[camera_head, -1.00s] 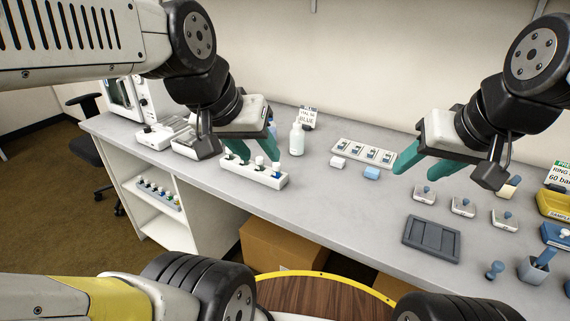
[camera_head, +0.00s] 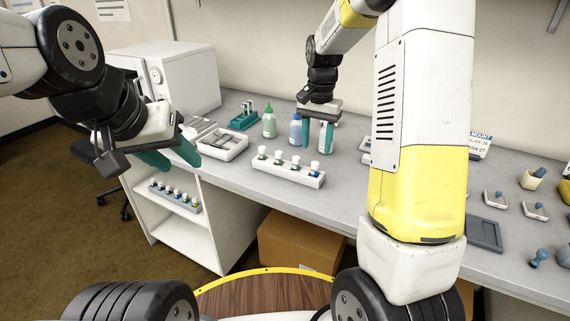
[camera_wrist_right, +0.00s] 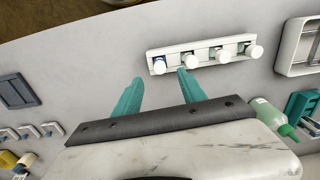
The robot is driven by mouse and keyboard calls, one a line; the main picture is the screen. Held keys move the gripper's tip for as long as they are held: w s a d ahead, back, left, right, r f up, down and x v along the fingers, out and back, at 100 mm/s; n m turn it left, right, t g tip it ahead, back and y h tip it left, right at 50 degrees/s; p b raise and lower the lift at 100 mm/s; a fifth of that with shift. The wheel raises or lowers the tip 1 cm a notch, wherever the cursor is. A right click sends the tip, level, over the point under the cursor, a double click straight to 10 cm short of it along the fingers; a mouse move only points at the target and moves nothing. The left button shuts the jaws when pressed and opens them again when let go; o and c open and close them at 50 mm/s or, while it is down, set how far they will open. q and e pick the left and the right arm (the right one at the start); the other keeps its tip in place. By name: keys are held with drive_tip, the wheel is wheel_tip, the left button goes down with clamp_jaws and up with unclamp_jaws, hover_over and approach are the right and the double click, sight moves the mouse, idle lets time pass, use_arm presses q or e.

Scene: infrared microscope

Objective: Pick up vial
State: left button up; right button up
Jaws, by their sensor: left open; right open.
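Several white-capped vials (camera_head: 296,161) stand upright in a white rack (camera_head: 268,166) on the bench. They also show in the right wrist view (camera_wrist_right: 222,56), in a row along the rack (camera_wrist_right: 204,51). My right gripper (camera_head: 316,147) is open and empty, pointing down behind the rack's right part. In the right wrist view its fingertips (camera_wrist_right: 160,75) are apart, with the rack just above and to the right. My left gripper (camera_head: 181,166) is open and empty at the bench's left front edge, left of the rack. Which vial the task means cannot be told.
Bottles (camera_head: 269,121) stand behind the rack. A white tray (camera_head: 222,143) and a teal holder (camera_head: 244,119) lie to its left. A lower shelf holds another vial rack (camera_head: 175,197). A dark grey tray (camera_head: 484,234) lies right. Bench front of the rack is clear.

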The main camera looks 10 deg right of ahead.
sight(315, 163)
drive_tip(key=shift+w+a+f, duration=0.15)
drive_tip(key=shift+w+f, duration=0.05)
drive_tip(key=shift+f, duration=0.25)
drive_tip(key=f, duration=0.7)
drive_tip(key=shift+s+f, duration=0.2)
clamp_jaws()
